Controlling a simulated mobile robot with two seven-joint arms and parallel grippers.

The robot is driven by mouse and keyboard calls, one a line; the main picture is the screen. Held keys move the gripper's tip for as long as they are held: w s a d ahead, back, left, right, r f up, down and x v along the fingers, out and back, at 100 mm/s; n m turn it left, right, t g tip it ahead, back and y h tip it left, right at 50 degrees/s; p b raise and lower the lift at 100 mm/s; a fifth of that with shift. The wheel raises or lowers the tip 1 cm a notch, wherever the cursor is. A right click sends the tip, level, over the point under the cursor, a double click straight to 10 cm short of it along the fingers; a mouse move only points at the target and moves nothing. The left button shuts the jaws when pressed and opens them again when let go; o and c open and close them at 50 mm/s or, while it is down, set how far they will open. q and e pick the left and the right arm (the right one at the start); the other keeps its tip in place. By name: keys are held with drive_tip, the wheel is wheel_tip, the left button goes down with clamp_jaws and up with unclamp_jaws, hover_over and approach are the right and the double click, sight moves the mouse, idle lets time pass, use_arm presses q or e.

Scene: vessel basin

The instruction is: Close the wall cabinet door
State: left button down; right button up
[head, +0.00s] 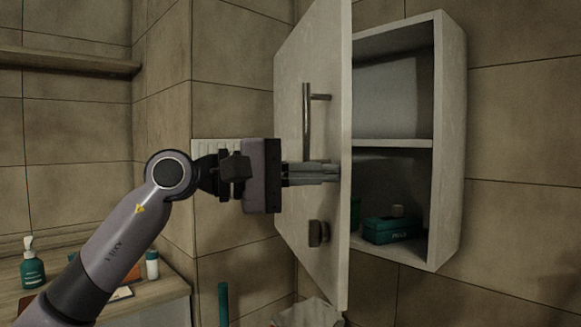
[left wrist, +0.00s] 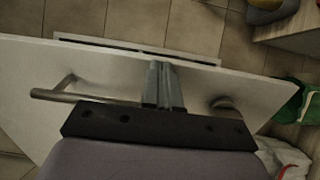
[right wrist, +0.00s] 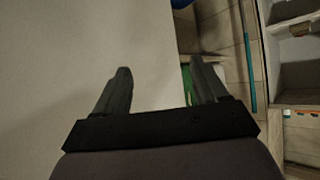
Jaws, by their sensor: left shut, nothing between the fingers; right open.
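The wall cabinet (head: 451,150) hangs on the tiled wall, and its white door (head: 290,90) stands wide open on the left. The left wrist view shows the closed fingers (left wrist: 163,85) over the door (left wrist: 110,75). My right gripper (right wrist: 160,85) is open and empty, beside a pale surface I cannot identify.
Inside the cabinet are a shelf (head: 395,142) and a green box (head: 391,229). A wooden counter (head: 165,292) at lower left holds a green pump bottle (head: 32,268) and a small white-capped bottle (head: 152,265). A wooden wall shelf (head: 65,63) is at upper left.

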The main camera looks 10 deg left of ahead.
use_arm(q)
drive_tip(key=w+d+n+t+y+p, duration=0.2)
drive_tip(key=w+d+n+t+p, duration=0.1)
drive_tip(key=w+d, duration=0.8)
drive_tip(key=shift+w+d+t+y+p, duration=0.4)
drive_tip(key=shift+d+p, duration=0.6)
drive_tip(key=shift+d, duration=1.3)
use_arm(e)
drive_tip(key=shift+d+r, duration=0.2)
drive_tip(key=shift+r, duration=0.6)
drive_tip(key=shift+d+r, duration=0.15)
drive_tip(key=shift+r, duration=0.65)
drive_tip(key=shift+d+r, duration=0.2)
drive_tip(key=shift+r, duration=0.6)
use_arm(q)
drive_tip(key=shift+s, duration=0.1)
